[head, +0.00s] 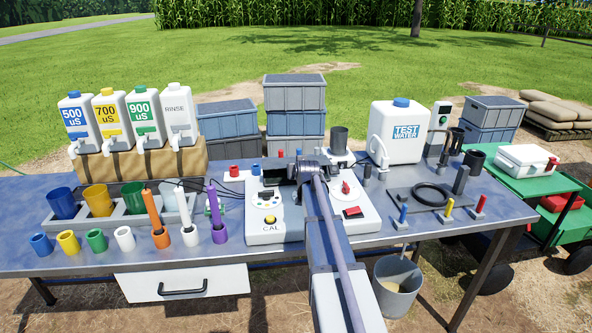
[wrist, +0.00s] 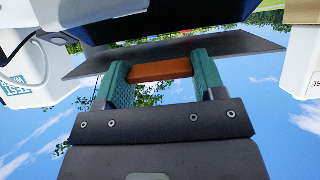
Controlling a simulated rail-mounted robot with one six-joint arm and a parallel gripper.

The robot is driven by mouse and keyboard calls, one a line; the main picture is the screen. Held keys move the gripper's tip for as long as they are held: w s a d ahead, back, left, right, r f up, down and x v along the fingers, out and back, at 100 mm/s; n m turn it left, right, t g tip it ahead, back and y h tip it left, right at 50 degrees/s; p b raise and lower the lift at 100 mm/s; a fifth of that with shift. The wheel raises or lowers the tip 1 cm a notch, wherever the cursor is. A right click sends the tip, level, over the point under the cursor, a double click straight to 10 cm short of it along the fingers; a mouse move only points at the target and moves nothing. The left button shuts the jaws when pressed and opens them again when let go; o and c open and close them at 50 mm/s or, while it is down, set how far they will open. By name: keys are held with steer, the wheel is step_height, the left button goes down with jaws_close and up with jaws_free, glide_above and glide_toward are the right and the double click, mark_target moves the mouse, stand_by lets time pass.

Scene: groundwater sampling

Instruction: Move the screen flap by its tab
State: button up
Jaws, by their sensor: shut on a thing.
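In the wrist view my gripper (wrist: 161,75) has its two green fingers closed on the ends of an orange-brown tab (wrist: 162,69). The tab sits at the edge of a thin dark grey flap (wrist: 225,46), which spreads wide across the view. A dark blue body, probably the screen housing (wrist: 170,18), lies beside the flap at the top of the view. In the head view my arm reaches over the white instrument console (head: 268,220) marked CAL. My wrist hides the tab there, and the flap cannot be made out clearly.
Colored cups and upright probes (head: 216,218) stand left of the console. Labelled jugs (head: 111,119) are at the back left. A TEST WATER tank (head: 397,131) and a black ring (head: 431,194) are to the right. A bucket (head: 397,286) stands below the table's front edge.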

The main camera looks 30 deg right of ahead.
steer(key=shift+s+f+b, duration=0.1)
steer(key=shift+f+b, duration=0.25)
steer(key=shift+f, duration=0.2)
steer(key=o, duration=1.3)
steer(key=p+v, duration=0.5)
steer(key=v, duration=0.5)
steer(key=shift+s+a+r, duration=0.15)
steer(key=shift+s+r, duration=0.1)
steer(key=shift+s, duration=0.05)
steer(key=shift+c, duration=0.4)
